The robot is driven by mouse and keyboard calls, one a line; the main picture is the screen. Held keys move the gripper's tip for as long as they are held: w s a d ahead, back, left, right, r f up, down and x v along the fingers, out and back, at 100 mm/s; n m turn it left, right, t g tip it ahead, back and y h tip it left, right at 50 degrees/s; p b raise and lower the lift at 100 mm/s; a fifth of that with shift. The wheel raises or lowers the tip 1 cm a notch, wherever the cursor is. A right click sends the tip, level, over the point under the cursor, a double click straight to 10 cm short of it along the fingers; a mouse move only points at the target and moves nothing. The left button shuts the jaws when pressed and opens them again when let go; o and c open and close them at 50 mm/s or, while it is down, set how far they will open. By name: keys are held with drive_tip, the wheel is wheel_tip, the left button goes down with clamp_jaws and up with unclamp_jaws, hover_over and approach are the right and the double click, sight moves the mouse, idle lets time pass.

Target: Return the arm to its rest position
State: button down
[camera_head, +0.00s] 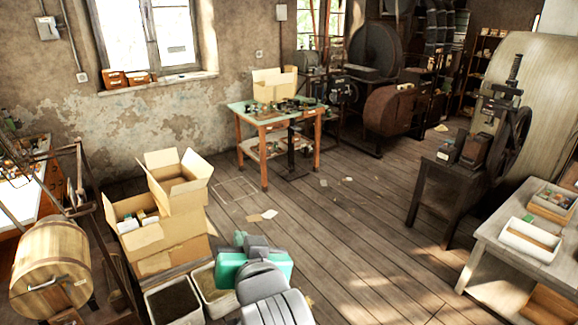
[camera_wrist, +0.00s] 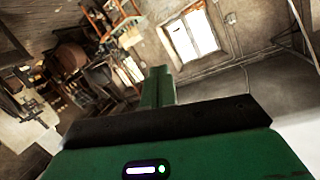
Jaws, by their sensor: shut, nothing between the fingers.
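My gripper (camera_wrist: 160,74) shows in the wrist view, with its green fingers together and nothing between them. The wrist view is steeply tilted and looks across the room toward a window and the wall. In the head view, my grey and green arm end is at the bottom centre, in front of the cardboard boxes. It is apart from the handwheel press (camera_head: 498,112), which stands on a dark stand (camera_head: 440,192) at the right. The press's handwheel (camera_head: 514,138) faces the right side. The fingertips are hard to make out in the head view.
Open cardboard boxes (camera_head: 160,240) and bins (camera_head: 176,302) stand close to the left of my arm. A wooden barrel (camera_head: 52,262) is at the far left. A green-topped table (camera_head: 245,108) is at the back. A pale table (camera_head: 490,236) is at the right. The middle floor is mostly clear.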

drive_tip(key=s+r+n+t+p, duration=0.15)
drive_tip(key=s+r+t, duration=0.4)
drive_tip(key=r, duration=0.95)
drive_tip(key=s+d+r+m+t+h+p, duration=0.1)
drive_tip(key=s+d+r+t+h, duration=0.1)
drive_tip(key=s+d+r, duration=0.2)
drive_tip(key=s+d+r+m+t+h+p, duration=0.1)
drive_tip(key=s+d+r+t+h, duration=0.2)
drive_tip(key=s+r, duration=0.7)
drive_tip(key=shift+s+d, duration=0.4)
drive_tip(key=shift+s, duration=0.8)
